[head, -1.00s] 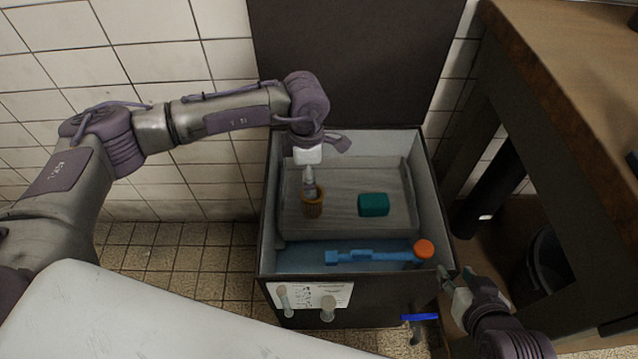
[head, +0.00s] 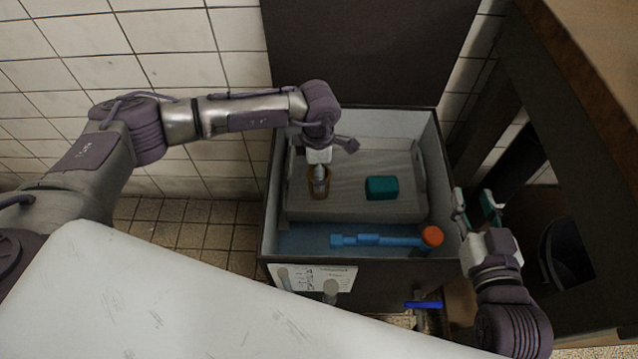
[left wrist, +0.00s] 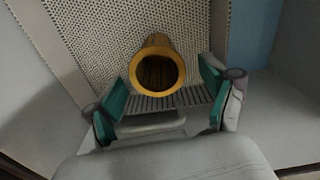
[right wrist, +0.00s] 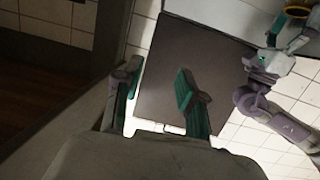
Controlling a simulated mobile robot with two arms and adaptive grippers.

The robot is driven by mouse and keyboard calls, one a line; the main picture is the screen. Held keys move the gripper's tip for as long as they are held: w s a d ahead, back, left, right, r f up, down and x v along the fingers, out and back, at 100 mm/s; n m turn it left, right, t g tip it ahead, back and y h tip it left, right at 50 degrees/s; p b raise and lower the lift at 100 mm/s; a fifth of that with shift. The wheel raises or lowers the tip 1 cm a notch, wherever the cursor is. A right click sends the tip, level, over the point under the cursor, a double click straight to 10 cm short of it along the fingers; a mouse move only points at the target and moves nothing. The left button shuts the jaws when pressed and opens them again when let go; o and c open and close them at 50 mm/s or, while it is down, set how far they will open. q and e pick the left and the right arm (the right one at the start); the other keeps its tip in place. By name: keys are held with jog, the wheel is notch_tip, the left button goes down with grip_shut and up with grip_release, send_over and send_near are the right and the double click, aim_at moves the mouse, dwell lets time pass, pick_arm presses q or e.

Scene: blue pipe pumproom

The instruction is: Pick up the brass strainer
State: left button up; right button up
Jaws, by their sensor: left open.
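The brass strainer (head: 318,193) is a hollow, golden cylinder in the grey tray inside the open box. In the left wrist view the strainer (left wrist: 158,48) shows its round open end, just ahead of and between the spread fingers. My left gripper (head: 320,175) is open above the strainer and partly hides it in the head view; I cannot tell whether they touch. My right gripper (head: 475,203) is open and empty at the box's right side. The right wrist view also shows part of the strainer (right wrist: 296,11) at the top right.
A teal block (head: 382,188) lies in the tray (head: 355,209), right of the strainer. A blue tool with an orange end (head: 380,240) lies in front of the tray. The box walls (head: 434,150) surround these. A dark bench (head: 590,90) stands at the right.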

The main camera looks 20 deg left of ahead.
pick_arm(q)
notch_tip(320, 180, down, 4)
jog(key=shift+w+f+b, duration=0.1)
jog(key=shift+w+b, duration=0.05)
jog(key=shift+b, duration=0.55)
jog(key=shift+f, duration=0.25)
jog(key=c, duration=1.3)
pick_arm(e)
notch_tip(320, 180, up, 7)
jog(key=a+t+y, duration=0.1)
jog(key=t, duration=0.3)
jog(key=shift+w, duration=0.3)
pick_arm(q)
jog(key=shift+r, duration=0.15)
pick_arm(e)
jog(key=shift+a+f, duration=0.1)
